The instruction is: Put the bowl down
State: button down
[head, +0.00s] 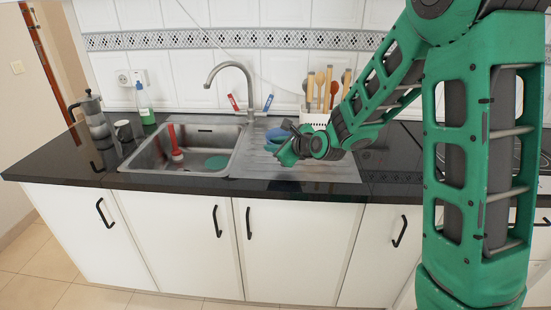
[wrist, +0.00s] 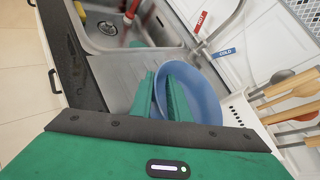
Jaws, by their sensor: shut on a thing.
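The blue bowl (wrist: 207,97) is tilted in the wrist view, with its opening towards the camera. In the head view only part of the bowl (head: 277,133) shows behind my gripper (head: 284,150). My gripper (wrist: 161,82) is shut on the bowl's rim, with one green finger inside the bowl and the other outside it. The bowl is over the metal draining board (head: 310,171), right of the sink basin. I cannot tell whether it touches the board.
The sink (head: 150,165) holds a red-handled tool (head: 174,142) and a green round item (head: 217,162). The tap (head: 247,80) stands behind. A white utensil holder (head: 316,118) is close behind the bowl. A moka pot (head: 92,115) stands far left. The board's front is clear.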

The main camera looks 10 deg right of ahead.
jog(key=shift+w+d+f, duration=1)
jog(key=shift+w+d, duration=0.05)
jog(key=shift+w, duration=0.15)
jog(key=shift+f, duration=1.95)
jog(key=c, duration=1.7)
grip_release()
jog(key=shift+o, duration=0.2)
jog(key=shift+s, duration=0.15)
jog(key=v, duration=1.1)
jog(key=shift+s+d+r, duration=0.2)
jog(key=shift+s, duration=0.1)
